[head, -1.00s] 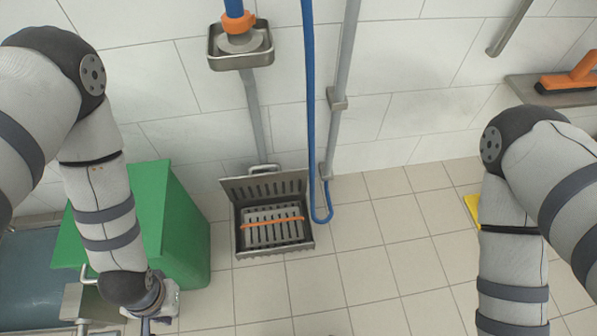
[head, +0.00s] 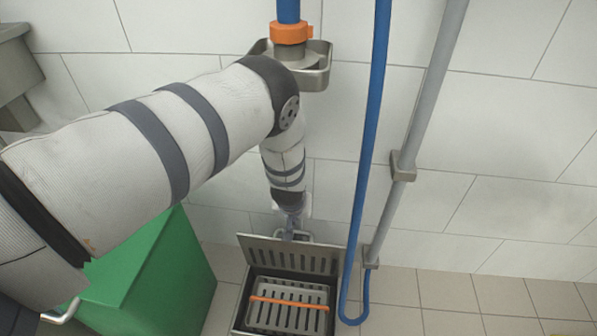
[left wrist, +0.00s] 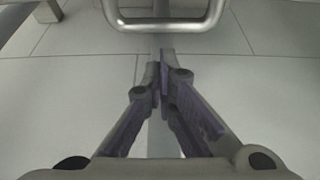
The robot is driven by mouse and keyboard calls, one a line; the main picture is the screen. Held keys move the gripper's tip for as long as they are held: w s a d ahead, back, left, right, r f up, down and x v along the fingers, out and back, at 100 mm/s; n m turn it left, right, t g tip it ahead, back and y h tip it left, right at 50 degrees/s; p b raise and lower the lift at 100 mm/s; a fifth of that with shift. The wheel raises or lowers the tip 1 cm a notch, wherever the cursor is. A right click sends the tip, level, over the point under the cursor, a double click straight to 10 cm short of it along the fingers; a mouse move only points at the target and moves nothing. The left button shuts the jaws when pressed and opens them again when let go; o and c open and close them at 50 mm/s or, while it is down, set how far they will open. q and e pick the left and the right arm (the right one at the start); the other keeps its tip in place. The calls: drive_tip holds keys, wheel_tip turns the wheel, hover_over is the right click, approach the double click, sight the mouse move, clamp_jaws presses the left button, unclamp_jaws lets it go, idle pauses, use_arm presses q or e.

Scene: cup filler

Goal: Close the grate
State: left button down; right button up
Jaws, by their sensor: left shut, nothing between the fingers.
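The slotted metal grate (head: 315,262) stands tilted up at the wall side of a metal floor drain box (head: 238,318). My left gripper (head: 289,234) is at the grate's upper edge, on the wall side. Its fingers are shut and empty. In the left wrist view the shut fingertips (left wrist: 163,63) are just below a bent metal handle (left wrist: 168,25), apparently the grate's; I cannot tell if they touch. My right gripper is out of view.
A slotted basket (head: 288,314) with an orange bar (head: 288,302) sits inside the drain box. A blue hose (head: 365,150) and grey pipe (head: 428,105) hang to the right. A green bin (head: 165,275) stands left. Tiled floor is clear at right.

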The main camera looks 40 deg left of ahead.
sight(295, 233)
use_arm(q)
drive_tip(key=s+d, duration=0.1)
drive_tip(key=s+d+f+p, duration=0.1)
drive_tip(key=s, duration=0.1)
idle(0.4)
drive_tip(key=shift+s, duration=0.2)
